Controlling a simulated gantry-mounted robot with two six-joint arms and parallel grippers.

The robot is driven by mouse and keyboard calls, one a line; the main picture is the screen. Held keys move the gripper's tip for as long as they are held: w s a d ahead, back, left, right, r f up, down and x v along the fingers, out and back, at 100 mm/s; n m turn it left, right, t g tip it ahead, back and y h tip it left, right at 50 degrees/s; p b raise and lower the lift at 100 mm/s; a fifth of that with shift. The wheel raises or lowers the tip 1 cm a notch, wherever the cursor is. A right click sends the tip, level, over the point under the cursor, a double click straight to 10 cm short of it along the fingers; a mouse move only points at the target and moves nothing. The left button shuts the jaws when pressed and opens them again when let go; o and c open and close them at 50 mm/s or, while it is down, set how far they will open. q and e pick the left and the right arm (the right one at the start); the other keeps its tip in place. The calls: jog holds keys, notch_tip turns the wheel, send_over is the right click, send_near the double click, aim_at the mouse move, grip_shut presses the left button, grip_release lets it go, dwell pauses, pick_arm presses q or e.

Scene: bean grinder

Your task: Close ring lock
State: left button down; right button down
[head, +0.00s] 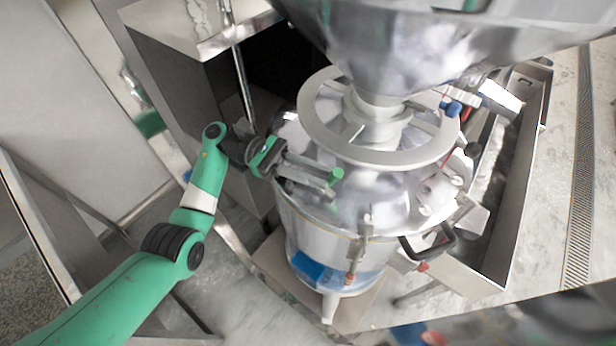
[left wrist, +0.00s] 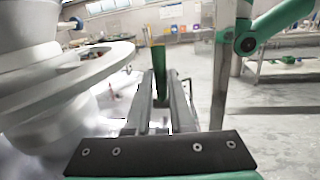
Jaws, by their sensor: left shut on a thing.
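My left gripper (head: 325,178) reaches in from the left to the near-left side of the metal vessel (head: 325,240). Its fingers are shut on a green handle (head: 336,175), which stands upright between them in the left wrist view (left wrist: 159,75). A wide flat grey ring (head: 318,135) encircles the neck under the hopper, just beyond the gripper. The ring also shows at the left of the wrist view (left wrist: 110,55). I cannot tell how the handle joins the ring or the vessel. My right gripper is not seen.
A large metal hopper (head: 430,50) hangs over the vessel. A black handle (head: 430,248) and a small clamp (head: 356,255) sit on the vessel's front. A metal trough (head: 525,190) stands to the right. A dark-sided metal cabinet (head: 185,85) stands behind my left arm.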

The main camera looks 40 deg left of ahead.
pick_arm(q)
jog(key=shift+r, duration=0.15)
jog(key=c, duration=0.8)
grip_release()
jog(key=a, duration=0.2)
jog(key=a+b, duration=0.1)
jog(key=a, duration=0.1)
jog(key=s+a+b, duration=0.1)
jog(key=a, duration=0.2)
jog(key=shift+f, duration=0.35)
jog(key=shift+s+a, duration=0.15)
jog(key=shift+a, duration=0.05)
jog(key=shift+r, duration=0.1)
